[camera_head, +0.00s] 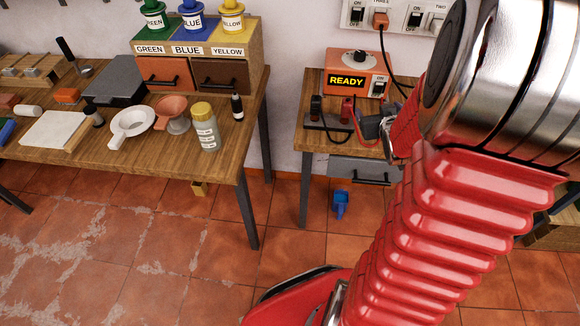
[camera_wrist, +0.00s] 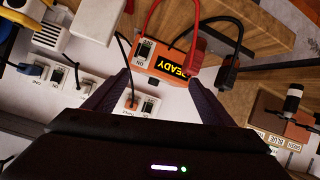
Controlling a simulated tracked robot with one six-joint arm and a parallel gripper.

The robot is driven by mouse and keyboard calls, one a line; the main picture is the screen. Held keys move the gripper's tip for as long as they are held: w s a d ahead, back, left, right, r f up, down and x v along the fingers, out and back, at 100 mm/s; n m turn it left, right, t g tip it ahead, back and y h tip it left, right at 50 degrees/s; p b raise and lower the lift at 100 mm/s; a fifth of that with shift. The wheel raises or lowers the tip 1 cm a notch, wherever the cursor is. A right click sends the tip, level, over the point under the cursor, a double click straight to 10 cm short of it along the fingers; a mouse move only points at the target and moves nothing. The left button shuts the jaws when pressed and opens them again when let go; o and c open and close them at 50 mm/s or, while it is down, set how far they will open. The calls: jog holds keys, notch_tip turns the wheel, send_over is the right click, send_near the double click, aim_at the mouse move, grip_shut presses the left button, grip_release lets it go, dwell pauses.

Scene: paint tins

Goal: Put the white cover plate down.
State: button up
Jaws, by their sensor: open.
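My gripper (camera_wrist: 160,78) shows in the wrist view with its two dark fingers spread apart. I see nothing held between them. Beyond the fingers are the orange READY box (camera_wrist: 172,68) and white switch plates on the wall (camera_wrist: 90,85). In the head view my arm hides much of the right bench, and the gripper's tips are hard to make out there. A flat white sheet or plate (camera_head: 50,128) lies on the left bench, far from my gripper. I cannot tell whether this is the white cover plate.
The left bench (camera_head: 225,160) holds a white funnel-like dish (camera_head: 131,124), a yellow-capped bottle (camera_head: 203,128) and a drawer cabinet with paint tins. The READY box (camera_head: 357,72), with cables, stands on the right bench. A blue scoop-like thing (camera_head: 341,203) is below it.

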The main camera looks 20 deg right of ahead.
jog(key=a+r+g+y, duration=0.1)
jog(key=a+r, duration=0.3)
jog(key=a, duration=0.5)
jog(key=s+a+r+n+g+y, duration=0.1)
jog(key=s+a+r, duration=0.1)
jog(key=s+a, duration=0.3)
jog(key=s+a+r+n+g+y, duration=0.1)
jog(key=s+a, duration=0.4)
jog(key=a, duration=0.6)
jog(key=s+a+r+g+y, duration=0.2)
jog(key=s+a+r+y, duration=0.1)
jog(key=s+a, duration=0.3)
jog(key=a, duration=0.2)
jog(key=shift+a+n+g, duration=0.3)
jog(key=shift+a+n, duration=0.05)
jog(key=shift+n, duration=0.05)
jog(key=shift+d, duration=0.15)
